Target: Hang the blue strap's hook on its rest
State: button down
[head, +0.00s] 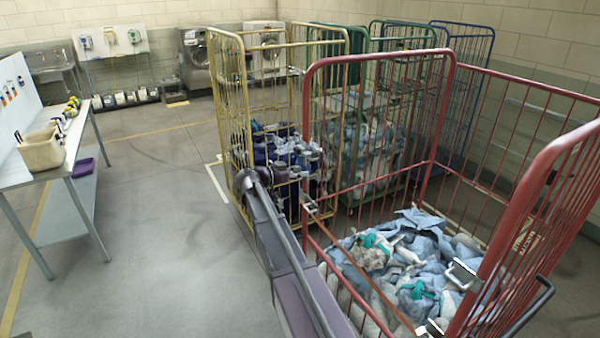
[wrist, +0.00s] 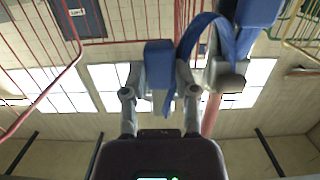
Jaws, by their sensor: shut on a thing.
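In the wrist view, which looks up past my gripper (wrist: 160,92), the two grey fingers are closed around a narrow blue piece. A blue block (wrist: 158,52) sits just above the fingertips. The blue strap (wrist: 200,32) loops up and to the right from there, beside a larger blue part at the top right. A grey rounded part (wrist: 226,76) hangs at the strap's right side; I cannot tell whether it is the hook. In the head view my arm runs along the red cage's left side; the gripper and blue strap cannot be made out. I cannot identify the rest.
The red cage (head: 455,62) holds several blue and white cloth items, and a brown band (head: 372,277) crosses its left side. A yellow cage (head: 243,95) stands behind my arm. A white table (head: 75,138) is at the left. The floor (head: 165,250) between is clear.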

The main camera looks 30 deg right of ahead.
jog(key=shift+f, duration=0.3)
jog(key=shift+c, duration=1.5)
grip_release()
jog(key=o, duration=0.3)
jog(key=shift+a, duration=0.2)
jog(key=a, duration=0.6)
jog(key=shift+a, duration=0.3)
jog(key=shift+s, duration=0.1)
